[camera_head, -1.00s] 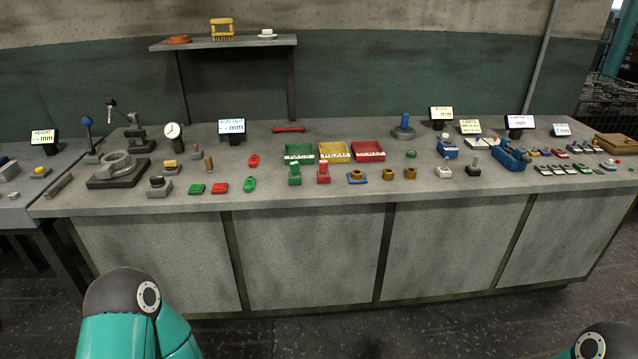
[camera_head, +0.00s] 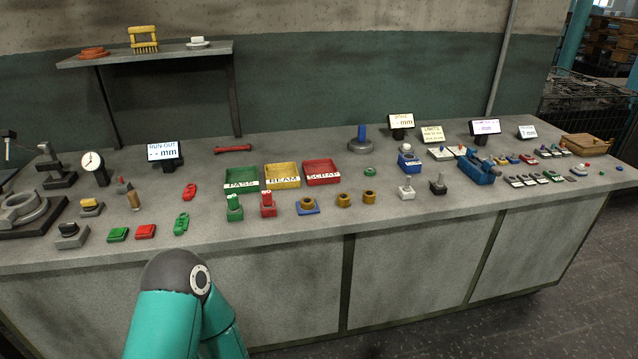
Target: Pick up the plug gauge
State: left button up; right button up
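A red bar with thicker ends (camera_head: 233,149) lies at the back of the grey bench, left of centre, behind the coloured bins. It looks like the plug gauge, but it is too small in view to be certain. A teal arm link of mine with a dark joint shows at the bottom, left of centre. Neither of my grippers is in view, and nothing visible touches the red bar.
Green, yellow (camera_head: 283,175) and red bins stand mid-bench. A RUN-OUT display (camera_head: 164,152) and a dial gauge (camera_head: 93,165) stand left of the bar. Small red and green parts lie in front. A blue vise (camera_head: 478,168) stands right. A shelf (camera_head: 150,53) hangs above.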

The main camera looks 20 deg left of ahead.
aim_at(266, 195)
jog(key=i, duration=1.15)
jog(key=u, duration=0.55)
